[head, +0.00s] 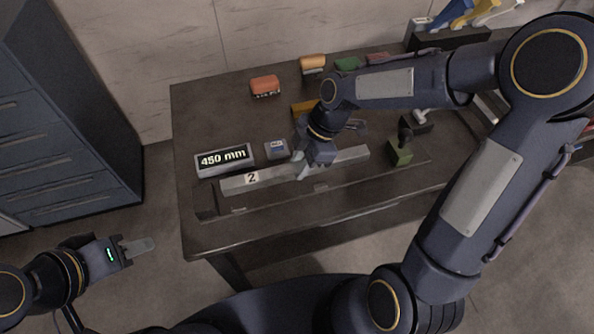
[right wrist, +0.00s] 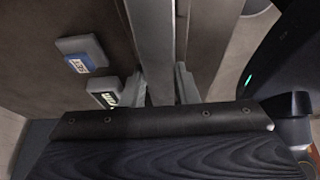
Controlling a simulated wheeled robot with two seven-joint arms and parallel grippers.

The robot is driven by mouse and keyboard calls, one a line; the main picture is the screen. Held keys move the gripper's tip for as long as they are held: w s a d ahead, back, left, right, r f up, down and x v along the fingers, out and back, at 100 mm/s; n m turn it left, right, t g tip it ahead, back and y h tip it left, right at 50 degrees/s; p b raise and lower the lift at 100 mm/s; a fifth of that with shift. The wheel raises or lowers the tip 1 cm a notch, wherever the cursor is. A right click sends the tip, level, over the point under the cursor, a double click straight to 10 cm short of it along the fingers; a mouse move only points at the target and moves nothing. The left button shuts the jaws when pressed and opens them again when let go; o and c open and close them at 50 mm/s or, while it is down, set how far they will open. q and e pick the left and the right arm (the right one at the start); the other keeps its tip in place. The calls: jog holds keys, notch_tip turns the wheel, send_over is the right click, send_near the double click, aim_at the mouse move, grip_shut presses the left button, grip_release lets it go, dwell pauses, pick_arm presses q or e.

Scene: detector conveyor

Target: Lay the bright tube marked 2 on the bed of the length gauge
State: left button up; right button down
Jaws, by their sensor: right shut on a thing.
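The bright tube (head: 238,184) is a long pale bar with a white label marked 2 near its left end. It lies along the dark length gauge bed (head: 270,202), or just above it; I cannot tell whether it touches. My right gripper (head: 300,170) is shut around the tube near its middle. In the right wrist view the tube (right wrist: 152,40) runs between the fingers of my right gripper (right wrist: 164,88). The gauge display (head: 223,160) reads 450 mm. My left gripper (head: 138,247) is off the table at lower left, away from the tube; its jaw gap is not clear.
A small grey box with a blue label (head: 276,149) stands beside the display. An olive-green block with a dark knob (head: 401,152) stands right of the tube. Orange (head: 265,86) and other coloured blocks sit at the back. The table's left rear is clear.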

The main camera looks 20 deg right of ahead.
jog(key=shift+a+f, duration=0.3)
jog(key=shift+w+a+f, duration=0.1)
jog(key=shift+a+f, duration=0.05)
jog(key=shift+f, duration=1.55)
jog(key=c, duration=1.6)
grip_release()
jog(key=shift+f, duration=0.2)
jog(key=o, duration=0.5)
jog(key=shift+r, duration=0.1)
